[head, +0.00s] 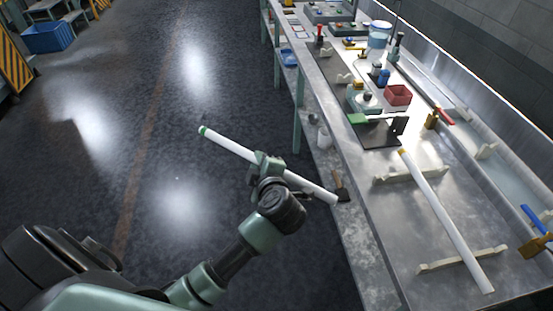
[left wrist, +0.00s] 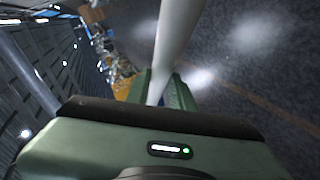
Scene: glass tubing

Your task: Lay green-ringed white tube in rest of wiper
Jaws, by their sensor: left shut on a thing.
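The white tube with a green ring (head: 230,147) is in my left gripper (head: 268,168), which is shut around it near its middle. The tube is held in the air over the floor, left of the bench, its green-ringed end pointing up-left and its plain end near the bench's front side. The tube also shows in the left wrist view (left wrist: 178,35), running up from between the fingers. I cannot tell for sure which fixture is the wiper; a dark plate with a green block (head: 357,118) stands on the bench. My right gripper is not in view.
A second white tube with a yellow ring (head: 440,210) lies across two cream rests (head: 410,174) on the metal bench (head: 400,250). A red bin (head: 397,95) and several small tools stand farther back. A brown-handled brush (head: 340,187) is below the bench top.

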